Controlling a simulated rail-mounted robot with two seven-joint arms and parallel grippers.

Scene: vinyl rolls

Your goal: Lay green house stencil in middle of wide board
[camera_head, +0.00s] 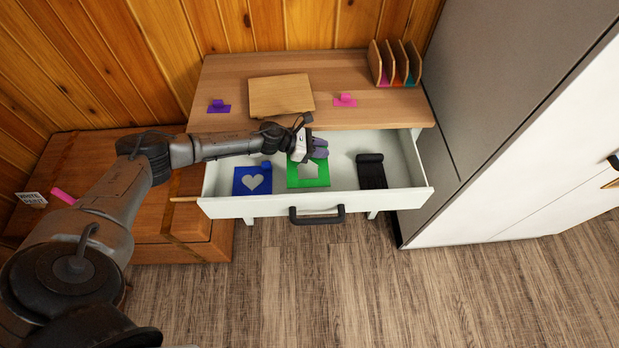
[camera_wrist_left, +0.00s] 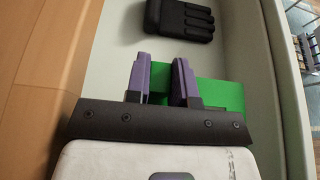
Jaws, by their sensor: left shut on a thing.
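The green house stencil (camera_head: 309,180) is a flat green square with a pale house-shaped cut-out, in the open white drawer. My left gripper (camera_head: 320,147) reaches into the drawer from the left and is shut on the stencil at its back edge. In the left wrist view the purple fingers (camera_wrist_left: 161,84) close around something on the green stencil (camera_wrist_left: 222,94); the gripped part is mostly hidden between them. The wide board (camera_head: 281,95) is a light wooden rectangle lying on the tabletop behind the drawer.
A blue heart stencil (camera_head: 252,181) lies left in the drawer, and a black object (camera_head: 371,171) lies right. The drawer front (camera_head: 270,205) has a black handle. Purple (camera_head: 219,106) and pink (camera_head: 345,100) pieces flank the board. A wooden rack (camera_head: 394,64) stands back right.

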